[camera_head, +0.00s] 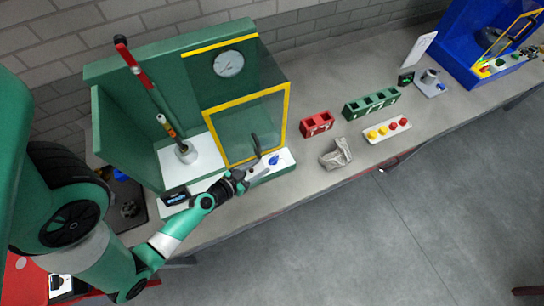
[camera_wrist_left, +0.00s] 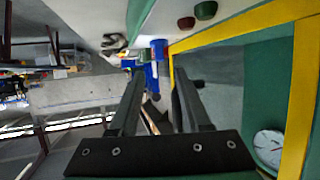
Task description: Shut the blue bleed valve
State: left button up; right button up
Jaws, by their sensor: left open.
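The blue bleed valve (camera_head: 274,159) sits on the white front ledge of the green machine, near its right end, just past my left gripper's fingertips. In the left wrist view the blue valve (camera_wrist_left: 157,48) shows beyond the fingertips, roughly in line with the gap. My left gripper (camera_head: 260,158) is open, with nothing visible between its fingers. Its two dark fingers (camera_wrist_left: 158,85) stand apart in the wrist view. I cannot tell whether a fingertip touches the valve. The valve's handle is small, and its exact turn is unclear. My right gripper does not show.
The yellow-framed door (camera_head: 289,110) stands close behind the left gripper. A crumpled grey cloth (camera_head: 335,154), a red block (camera_head: 317,123), a green socketed block (camera_head: 371,103) and a button strip (camera_head: 388,130) lie to the right. A small display box (camera_head: 174,196) is at left.

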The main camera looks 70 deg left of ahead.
aim_at(273, 158)
pick_arm(q)
jog(key=x, duration=0.6)
jog(key=shift+w+a+f, duration=0.1)
jog(key=shift+w+a, duration=0.1)
jog(key=shift+w, duration=0.1)
grip_shut()
